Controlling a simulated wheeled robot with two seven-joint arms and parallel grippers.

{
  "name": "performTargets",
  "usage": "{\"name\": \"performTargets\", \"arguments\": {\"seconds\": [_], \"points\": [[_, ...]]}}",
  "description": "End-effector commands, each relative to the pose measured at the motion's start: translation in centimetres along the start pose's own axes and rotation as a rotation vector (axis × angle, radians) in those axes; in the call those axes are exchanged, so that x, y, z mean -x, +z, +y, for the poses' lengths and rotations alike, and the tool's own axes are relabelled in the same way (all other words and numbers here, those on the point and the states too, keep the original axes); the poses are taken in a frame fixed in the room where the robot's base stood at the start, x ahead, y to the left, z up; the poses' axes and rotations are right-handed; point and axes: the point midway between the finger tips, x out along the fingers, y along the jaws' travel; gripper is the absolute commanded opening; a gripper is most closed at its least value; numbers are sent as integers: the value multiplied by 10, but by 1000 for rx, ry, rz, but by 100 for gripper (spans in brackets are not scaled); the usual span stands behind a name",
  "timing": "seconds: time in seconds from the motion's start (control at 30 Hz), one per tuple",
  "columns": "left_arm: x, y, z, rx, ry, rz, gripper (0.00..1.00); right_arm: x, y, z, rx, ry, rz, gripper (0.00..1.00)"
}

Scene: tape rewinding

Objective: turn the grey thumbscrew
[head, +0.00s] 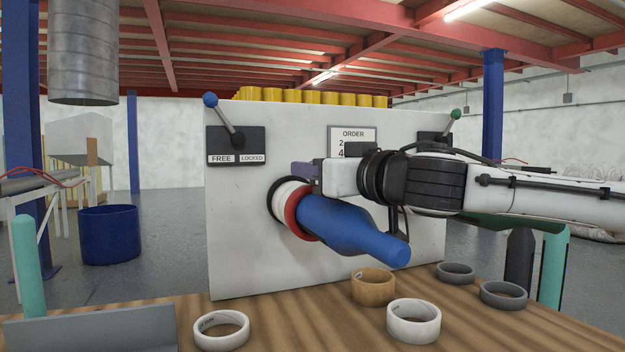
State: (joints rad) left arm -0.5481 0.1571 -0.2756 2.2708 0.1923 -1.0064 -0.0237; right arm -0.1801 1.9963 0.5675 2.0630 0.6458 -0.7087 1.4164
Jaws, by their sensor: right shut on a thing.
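The upright pale panel (235,230) stands on the wooden table. A blue spindle (345,228) juts out of it toward me, with a red ring (291,214) and a white ring around its base. My right gripper (308,175) comes in from the right, above the spindle and close to the panel. It is shut, and a purple-grey piece shows at its tip. The grey thumbscrew cannot be made out; the gripper and wrist cover the area where it grips. My left gripper is not in view.
Tape rolls lie on the table: white (221,330), brown (372,286), white (413,321) and grey (503,295), among others. A blue-knobbed lever (224,115) sits on the FREE/LOCKED plate (236,146). An ORDER sign (352,136) is partly covered by my right arm.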

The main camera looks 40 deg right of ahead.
Motion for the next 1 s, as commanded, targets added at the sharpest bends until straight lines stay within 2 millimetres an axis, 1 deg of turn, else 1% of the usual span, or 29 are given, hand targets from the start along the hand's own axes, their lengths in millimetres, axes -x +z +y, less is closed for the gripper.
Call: {"name": "performTargets", "arguments": {"seconds": [0.03, 0.43, 0.47, 0.5, 0.57, 0.87, 1.0], "points": [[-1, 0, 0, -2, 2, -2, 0, 0, 3, -1, -1, 2, -5, 0], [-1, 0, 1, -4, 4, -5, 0, 0, 2, 0, 0, 7, -5, 0], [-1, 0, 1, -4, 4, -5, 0, 0, 2, 0, 0, 7, -5, 22], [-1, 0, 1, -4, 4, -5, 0, 0, 2, 0, 0, 6, -4, 29], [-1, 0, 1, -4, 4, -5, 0, 0, 2, 0, 0, 7, -4, 38], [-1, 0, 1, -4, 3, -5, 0, 1, 0, 0, 0, 7, -1, 38], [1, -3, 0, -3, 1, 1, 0, 11, -2, 0, -1, 7, 2, 38]]}}
